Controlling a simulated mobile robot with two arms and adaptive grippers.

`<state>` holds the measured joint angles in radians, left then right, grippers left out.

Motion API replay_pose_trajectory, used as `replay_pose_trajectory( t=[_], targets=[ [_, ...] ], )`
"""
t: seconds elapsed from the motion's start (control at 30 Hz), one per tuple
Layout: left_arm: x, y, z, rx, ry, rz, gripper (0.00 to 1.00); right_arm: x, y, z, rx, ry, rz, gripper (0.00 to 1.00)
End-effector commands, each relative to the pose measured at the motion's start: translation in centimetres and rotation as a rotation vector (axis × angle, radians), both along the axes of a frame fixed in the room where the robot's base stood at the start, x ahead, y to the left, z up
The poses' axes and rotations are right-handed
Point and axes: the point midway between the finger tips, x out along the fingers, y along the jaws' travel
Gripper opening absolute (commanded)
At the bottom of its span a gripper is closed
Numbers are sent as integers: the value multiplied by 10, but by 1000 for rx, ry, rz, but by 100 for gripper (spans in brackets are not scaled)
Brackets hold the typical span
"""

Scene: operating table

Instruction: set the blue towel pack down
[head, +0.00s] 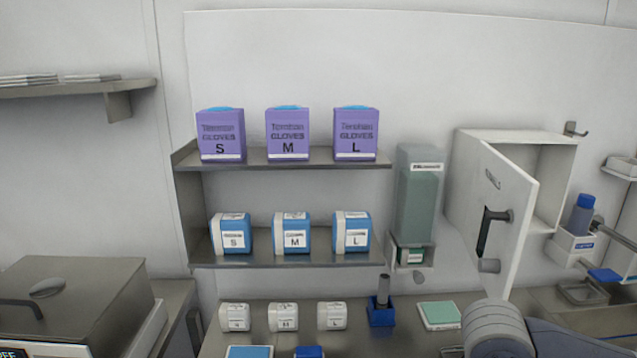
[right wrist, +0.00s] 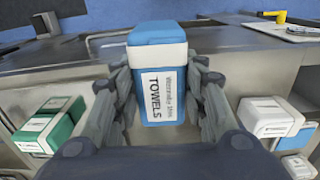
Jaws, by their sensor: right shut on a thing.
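The blue towel pack (right wrist: 158,45) has a white band and a white label reading "TOWELS". It sits between the fingers of my right gripper (right wrist: 162,80), which is shut on it, one finger along each side. The pack is upright in the right wrist view, with a metal surface (right wrist: 220,50) behind it. I cannot tell whether its underside touches anything. In the head view only part of my right arm shows at the lower right; the right gripper and the held pack are not clearly seen there. My left gripper is in neither view.
In the right wrist view, green-and-white packs (right wrist: 48,128) lie left and white-and-blue packs (right wrist: 268,117) right, below the metal surface. In the head view, shelves hold purple glove boxes (head: 288,135) and blue-white packs (head: 291,234). A cabinet door (head: 497,215) stands open at the right.

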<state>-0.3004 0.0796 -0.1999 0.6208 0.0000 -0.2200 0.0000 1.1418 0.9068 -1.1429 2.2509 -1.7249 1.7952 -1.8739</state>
Motion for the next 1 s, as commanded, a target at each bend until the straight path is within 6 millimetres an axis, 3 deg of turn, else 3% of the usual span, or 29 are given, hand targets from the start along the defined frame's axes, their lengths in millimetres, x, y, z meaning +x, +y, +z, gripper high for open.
replay_pose_trajectory(
  t=[0.47,1.0],
  targets=[
    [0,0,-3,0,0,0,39,1,5,-2,1,0,1,13],
    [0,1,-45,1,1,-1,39,12,111,-16,2,-2,32,13]
  ],
)
